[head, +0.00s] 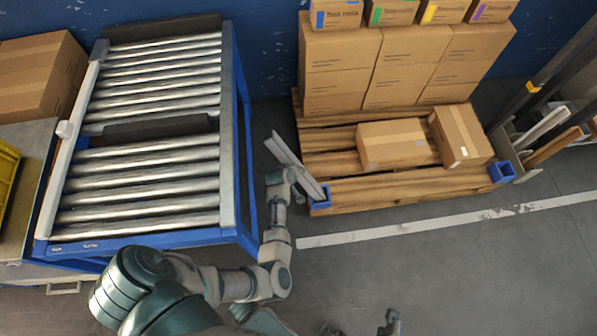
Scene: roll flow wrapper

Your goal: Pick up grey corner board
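The grey corner board (307,177) is a long, narrow, pale grey angle piece. It is tilted, running from upper left to lower right beside the pallet's front left corner. My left gripper (287,176) is at about the middle of the board and appears shut on it, though the fingers are mostly hidden. The board's lower end overlaps a blue corner piece (320,201) in the picture; I cannot tell whether they touch. Part of my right gripper (390,322) shows at the bottom edge, away from the board; its opening is unclear.
A wooden pallet (375,189) carries stacked cartons (335,48) and two loose cartons in front. A blue-framed roller conveyor (140,185) stands left of my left arm. Boards (543,124) stand in a rack at far right. The floor in front of the pallet is clear.

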